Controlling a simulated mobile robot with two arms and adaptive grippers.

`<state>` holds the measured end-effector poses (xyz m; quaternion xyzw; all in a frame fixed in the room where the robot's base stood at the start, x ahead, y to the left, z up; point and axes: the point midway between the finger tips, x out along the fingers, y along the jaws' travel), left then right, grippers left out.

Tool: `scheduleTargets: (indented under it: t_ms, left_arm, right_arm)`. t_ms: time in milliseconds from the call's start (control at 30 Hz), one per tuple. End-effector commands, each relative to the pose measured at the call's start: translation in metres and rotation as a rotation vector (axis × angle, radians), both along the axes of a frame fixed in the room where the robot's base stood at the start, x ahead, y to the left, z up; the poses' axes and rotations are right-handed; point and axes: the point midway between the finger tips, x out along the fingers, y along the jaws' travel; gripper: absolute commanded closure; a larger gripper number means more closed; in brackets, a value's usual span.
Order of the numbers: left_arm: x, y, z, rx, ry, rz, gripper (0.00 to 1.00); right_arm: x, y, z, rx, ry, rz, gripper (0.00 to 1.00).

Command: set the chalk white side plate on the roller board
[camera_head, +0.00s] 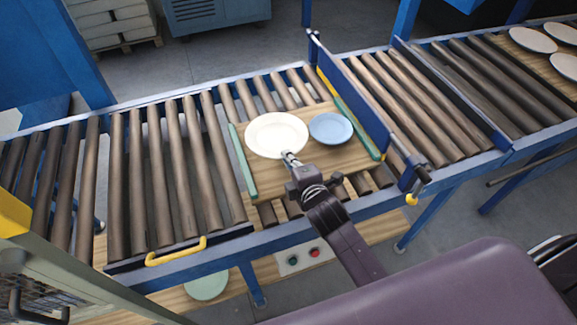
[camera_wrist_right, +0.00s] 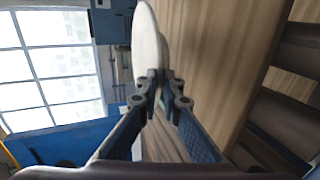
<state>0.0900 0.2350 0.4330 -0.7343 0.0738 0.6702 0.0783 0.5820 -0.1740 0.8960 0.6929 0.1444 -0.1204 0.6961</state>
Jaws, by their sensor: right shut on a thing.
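The chalk white side plate (camera_head: 276,134) is over the left part of the wooden roller board (camera_head: 270,177) in the head view. My right gripper (camera_head: 291,158) is shut on the plate's near rim. In the right wrist view the plate (camera_wrist_right: 147,40) shows nearly edge-on between the fingertips (camera_wrist_right: 162,88), close beside the board's wooden face (camera_wrist_right: 225,60). I cannot tell whether the plate touches the board. A smaller blue plate (camera_head: 330,128) lies on the board to the right of the white one. My left gripper is not in view.
The board has green strips (camera_head: 243,162) at its sides and lies on the roller conveyor (camera_head: 180,170). A blue barrier (camera_head: 355,95) stands right of it. More plates (camera_head: 533,39) lie on a board at far right. A pale green plate (camera_head: 207,286) sits below the conveyor.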

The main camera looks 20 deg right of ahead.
Motion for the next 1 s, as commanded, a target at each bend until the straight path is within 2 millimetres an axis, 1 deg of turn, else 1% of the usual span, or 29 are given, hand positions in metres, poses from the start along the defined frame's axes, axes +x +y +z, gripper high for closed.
scheduleTargets:
  t_ms: [200, 300, 500, 533, 667, 1000]
  left_arm:
    - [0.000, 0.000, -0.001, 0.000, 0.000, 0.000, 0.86]
    - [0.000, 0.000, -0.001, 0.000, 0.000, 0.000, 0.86]
    - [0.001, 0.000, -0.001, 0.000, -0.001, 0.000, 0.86]
    - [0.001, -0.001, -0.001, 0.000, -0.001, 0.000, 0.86]
    - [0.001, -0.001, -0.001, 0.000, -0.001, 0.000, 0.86]
    - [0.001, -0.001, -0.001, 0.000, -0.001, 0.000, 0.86]
  right_arm:
    - [0.000, 0.001, -0.029, 0.001, 0.000, 0.000, 1.00]
    - [0.000, 0.000, -0.035, 0.000, -0.003, 0.001, 1.00]
    - [0.000, 0.000, -0.035, 0.000, -0.003, 0.001, 1.00]
    - [-0.001, 0.000, -0.038, -0.001, 0.003, 0.000, 0.91]
    - [-0.001, 0.000, -0.037, -0.001, 0.002, 0.000, 0.77]
    - [-0.003, 0.000, -0.036, -0.001, 0.002, 0.000, 0.77]
